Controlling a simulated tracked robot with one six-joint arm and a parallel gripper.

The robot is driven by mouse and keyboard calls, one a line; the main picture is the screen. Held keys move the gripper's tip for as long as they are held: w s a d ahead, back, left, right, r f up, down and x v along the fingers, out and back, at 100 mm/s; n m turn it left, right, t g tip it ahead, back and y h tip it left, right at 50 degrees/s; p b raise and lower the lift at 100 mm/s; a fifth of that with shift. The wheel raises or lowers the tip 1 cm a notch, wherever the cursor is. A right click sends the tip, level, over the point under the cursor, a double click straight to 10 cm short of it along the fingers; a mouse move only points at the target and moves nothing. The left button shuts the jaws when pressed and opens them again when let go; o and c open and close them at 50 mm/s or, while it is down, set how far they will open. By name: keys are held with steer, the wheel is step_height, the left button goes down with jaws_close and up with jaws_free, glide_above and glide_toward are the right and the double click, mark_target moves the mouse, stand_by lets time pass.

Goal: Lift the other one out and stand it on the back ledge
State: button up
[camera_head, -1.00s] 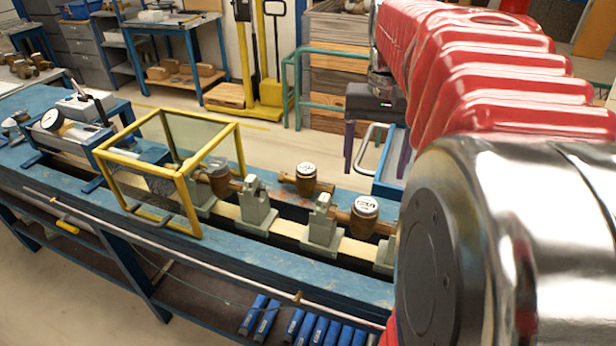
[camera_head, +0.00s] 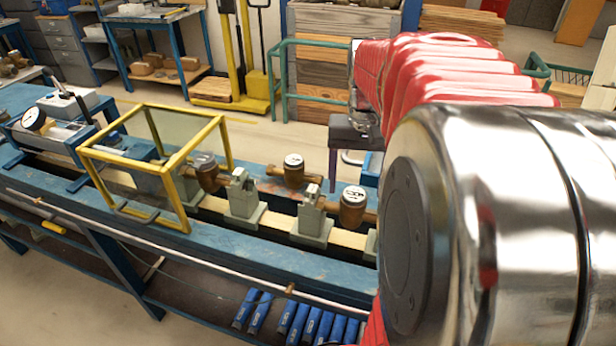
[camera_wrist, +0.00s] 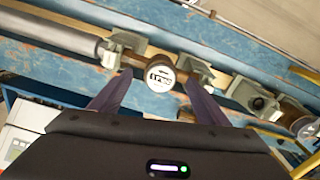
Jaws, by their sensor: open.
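A brass meter with a white dial (camera_head: 353,205) sits between grey clamps (camera_head: 312,222) on the bench rail. It also shows in the wrist view (camera_wrist: 160,74), where my gripper (camera_wrist: 158,84) is open with its two dark fingers to either side of and below the dial. I cannot tell how high above it they are. A second brass meter (camera_head: 293,168) stands on the blue back ledge (camera_head: 262,181). A third brass meter (camera_head: 207,172) is in line with the rail beside the yellow frame, and it also shows in the wrist view (camera_wrist: 297,117).
A yellow-edged guard frame (camera_head: 187,190) stands over the rail at the left. A grey clamp (camera_head: 244,195) stands between the rail meters. Several blue objects (camera_head: 312,327) lie on the lower shelf.

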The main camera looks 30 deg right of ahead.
mark_target(355, 194)
step_height(355, 194, down, 5)
steer(key=shift+w, duration=0.1)
stand_by(0.7)
steer(key=shift+d+r, duration=0.1)
steer(key=c, duration=1.7)
steer(key=shift+c, duration=0.2)
step_height(355, 194, up, 10)
